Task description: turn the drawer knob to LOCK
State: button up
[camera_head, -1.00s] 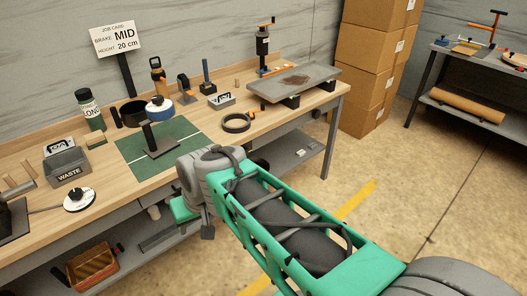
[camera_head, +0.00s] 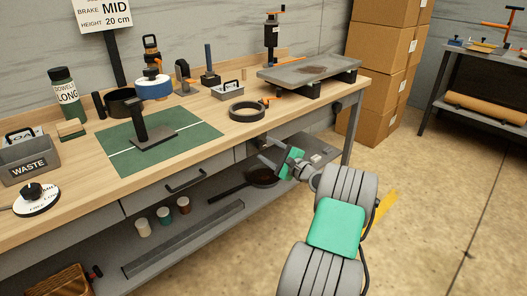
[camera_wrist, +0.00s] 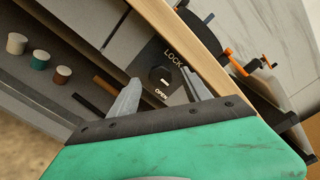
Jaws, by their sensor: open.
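The drawer knob (camera_wrist: 160,74) is a dark round knob on a black plate on the bench front, in the wrist view. The word LOCK (camera_wrist: 172,54) is printed above it and OPEN (camera_wrist: 161,93) below it. A small white mark shows on the knob's lower side, towards OPEN. My gripper (camera_wrist: 160,94) is open and empty, its two grey fingers on either side of the knob in the picture. Contact cannot be told. In the head view my gripper (camera_head: 265,149) is at the bench front, right of the drawer (camera_head: 160,198); the knob cannot be made out there.
The wooden bench top (camera_head: 75,185) edge runs just above my gripper. A black ring (camera_head: 247,111) and a grey tray (camera_head: 310,70) lie on top. Below, a shelf holds a dark pan (camera_head: 262,178) and several small pots. Open floor lies to the right.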

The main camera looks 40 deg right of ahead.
aim_at(261, 145)
jog(key=w, duration=0.2)
jog(key=shift+w+a, duration=0.1)
jog(key=shift+w, duration=0.3)
jog(key=shift+c, duration=0.6)
grip_shut()
